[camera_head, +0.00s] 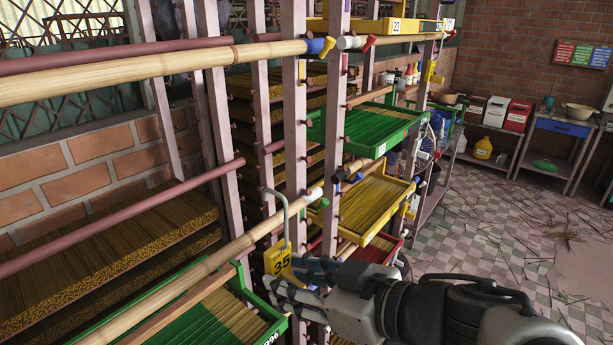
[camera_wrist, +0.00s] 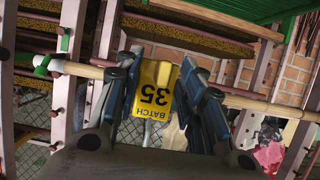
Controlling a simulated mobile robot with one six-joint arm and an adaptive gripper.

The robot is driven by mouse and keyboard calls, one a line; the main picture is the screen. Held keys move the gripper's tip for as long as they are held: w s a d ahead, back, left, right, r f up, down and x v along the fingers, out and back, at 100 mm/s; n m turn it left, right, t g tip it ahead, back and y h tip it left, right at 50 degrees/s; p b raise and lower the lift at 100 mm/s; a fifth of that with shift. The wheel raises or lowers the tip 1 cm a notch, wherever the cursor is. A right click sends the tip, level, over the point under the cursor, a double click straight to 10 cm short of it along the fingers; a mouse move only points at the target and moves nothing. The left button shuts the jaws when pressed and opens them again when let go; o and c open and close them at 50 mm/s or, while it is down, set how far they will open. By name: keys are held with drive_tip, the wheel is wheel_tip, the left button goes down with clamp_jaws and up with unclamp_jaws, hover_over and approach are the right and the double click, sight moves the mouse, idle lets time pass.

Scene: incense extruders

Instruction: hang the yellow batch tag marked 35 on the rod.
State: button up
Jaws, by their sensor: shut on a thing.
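The yellow tag marked 35 (camera_head: 278,258) is in my gripper (camera_head: 298,280), left of the rack post in the head view. My gripper is shut on it. In the wrist view the tag (camera_wrist: 153,90) shows between the two blue-faced fingers (camera_wrist: 166,95), its 35 upside down. A pale wire hook (camera_head: 275,194) rises above the tag. The lower bamboo rod (camera_head: 225,253), with a pale end, runs past it; the hook's bend shows above the rod in the picture. I cannot tell whether the hook is around the rod or in front of it. The rod (camera_wrist: 85,69) passes behind the fingers in the wrist view.
A higher bamboo rod (camera_head: 150,66) with a blue end runs above. Green tray (camera_head: 365,150), yellow tray (camera_head: 395,183) and a lower green tray (camera_head: 235,275) hold incense sticks close by. Rack posts (camera_head: 295,120) stand beside the rod. The tiled floor (camera_head: 480,240) at right is mostly open.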

drive_tip(key=s+d+b, duration=0.2)
drive_tip(key=s+d, duration=0.3)
drive_tip(key=d, duration=0.1)
drive_tip(key=shift+d, duration=0.25)
idle(0.3)
drive_tip(key=shift+s+f, duration=0.1)
drive_tip(key=shift+w+a+p, duration=0.45)
drive_tip(key=shift+w+a, duration=0.45)
drive_tip(key=shift+a, duration=0.25)
drive_tip(key=shift+w+a+p, duration=0.4)
drive_tip(key=shift+w+a, duration=0.45)
drive_tip(key=shift+a, duration=0.25)
drive_tip(key=shift+w+a+p, duration=0.45)
drive_tip(key=shift+w+a, duration=0.45)
drive_tip(key=shift+a, duration=0.25)
